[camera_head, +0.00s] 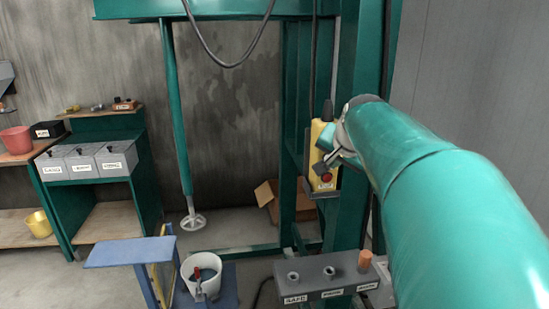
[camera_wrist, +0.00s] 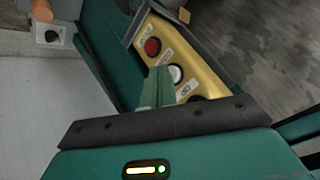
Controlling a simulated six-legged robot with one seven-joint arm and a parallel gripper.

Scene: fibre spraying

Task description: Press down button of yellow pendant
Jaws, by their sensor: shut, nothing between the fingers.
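The yellow pendant (camera_head: 328,135) hangs upright on the green frame, with a red button (camera_head: 326,178) near its bottom. In the wrist view the yellow pendant (camera_wrist: 206,78) lies tilted, showing a red button (camera_wrist: 152,46), a white button (camera_wrist: 176,73) and a dark button (camera_wrist: 196,98) partly hidden by my wrist. A label by the white button seems to read "UP"; the others are unclear. My gripper (camera_wrist: 160,70) is shut and empty, its tips beside the white button. I cannot tell whether they touch. In the head view my gripper (camera_head: 340,157) is at the pendant's right side.
A green post (camera_head: 358,70) stands right behind the pendant, and a cable hangs above it. A white bucket (camera_head: 203,270) and a blue stand (camera_head: 130,252) are at lower left. A mixer shaft (camera_head: 178,120) hangs left.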

